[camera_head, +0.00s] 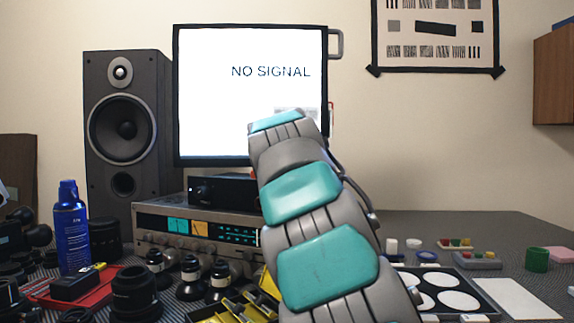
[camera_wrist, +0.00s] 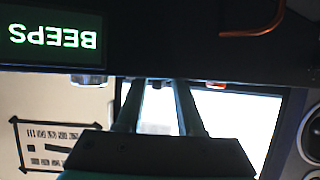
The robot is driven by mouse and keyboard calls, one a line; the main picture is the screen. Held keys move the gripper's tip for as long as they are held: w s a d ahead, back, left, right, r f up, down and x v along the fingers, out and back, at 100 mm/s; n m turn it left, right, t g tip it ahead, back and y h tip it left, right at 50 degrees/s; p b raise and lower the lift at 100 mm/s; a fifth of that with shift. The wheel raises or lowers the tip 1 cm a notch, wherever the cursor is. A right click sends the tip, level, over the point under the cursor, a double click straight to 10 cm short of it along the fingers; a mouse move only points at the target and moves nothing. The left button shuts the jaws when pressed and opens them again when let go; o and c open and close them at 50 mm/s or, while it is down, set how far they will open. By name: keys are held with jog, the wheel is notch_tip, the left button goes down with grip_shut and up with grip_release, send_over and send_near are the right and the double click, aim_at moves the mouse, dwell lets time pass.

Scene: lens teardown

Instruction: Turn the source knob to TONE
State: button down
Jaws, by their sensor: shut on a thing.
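A black box (camera_head: 235,190) stands on the silver receiver, below the monitor; my arm hides its right part. In the wrist view, which is upside down, the dark box front (camera_wrist: 170,35) fills the top, and its small display (camera_wrist: 55,38) reads BEEPS in green letters. My gripper (camera_wrist: 157,84) reaches up to the box's edge with its two fingers either side of a small thing there. It is shut on what looks like the source knob, which is mostly hidden between the fingertips. In the head view my gripper is hidden behind my arm.
The monitor (camera_head: 215,110) reads NO SIGNAL. A tall speaker (camera_head: 127,150) stands left of it. The silver receiver (camera_head: 165,219) lies under the box. A silver knob (camera_wrist: 88,80) sits left of the fingers, and an orange-brown loop (camera_wrist: 252,28) is at upper right. Lens parts crowd the front left.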

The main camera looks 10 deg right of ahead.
jog(key=m+h+p, duration=0.1)
jog(key=p, duration=0.1)
jog(key=m+h+p, duration=0.1)
jog(key=p, duration=0.1)
jog(key=shift+w+a+r+g+h, duration=0.1)
jog(key=shift+a+r+g+h, duration=0.05)
jog(key=shift+r+g+h, duration=0.2)
jog(key=shift+w+a+f+m+g+h+p, duration=0.1)
jog(key=shift+m+g+h+p, duration=0.25)
jog(key=shift+m+h+p, duration=0.3)
jog(key=shift+w+a+f+m+g+h+p, duration=0.1)
jog(key=shift+m+g+h+p, duration=0.2)
jog(key=shift+m+p, duration=0.4)
jog(key=shift+f+m+g+h+p, duration=0.15)
jog(key=shift+m+g+h+p, duration=0.3)
jog(key=shift+g+h+p, duration=0.1)
jog(key=shift+a+m+h, duration=0.1)
jog(key=shift+m+h, duration=0.15)
jog(key=shift+m, duration=0.15)
jog(key=c, duration=0.5)
grip_release()
